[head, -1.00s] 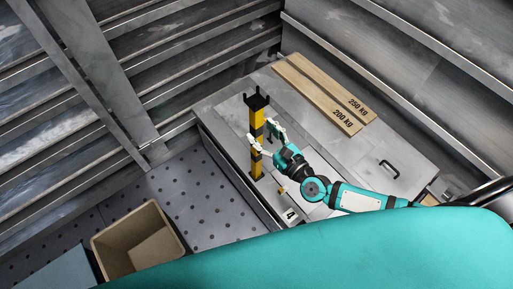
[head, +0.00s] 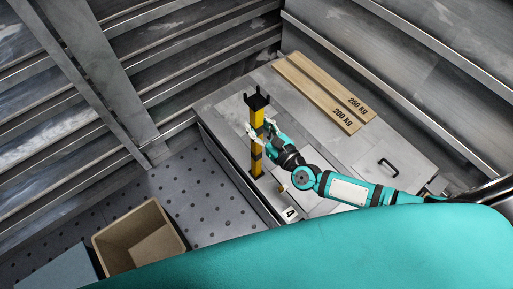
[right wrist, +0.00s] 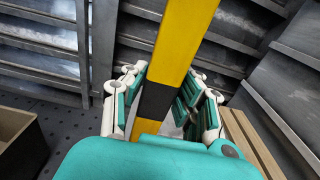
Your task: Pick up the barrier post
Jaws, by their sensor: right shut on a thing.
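The barrier post (head: 257,117) is a yellow and black post with a dark forked top. In the right wrist view the post (right wrist: 181,45) runs between the fingers. My right gripper (head: 260,135) is shut on the post at about mid-height. In the right wrist view the gripper (right wrist: 160,100) has a finger on each side of a black band. My left gripper is not in view.
Two wooden boards (head: 318,92) marked 250 kg and 200 kg lie on the bench (head: 232,108) behind the post. A black handle (head: 389,168) is at the right. A brown open box (head: 140,238) stands on the dotted floor at the lower left. Metal shelving lines the walls.

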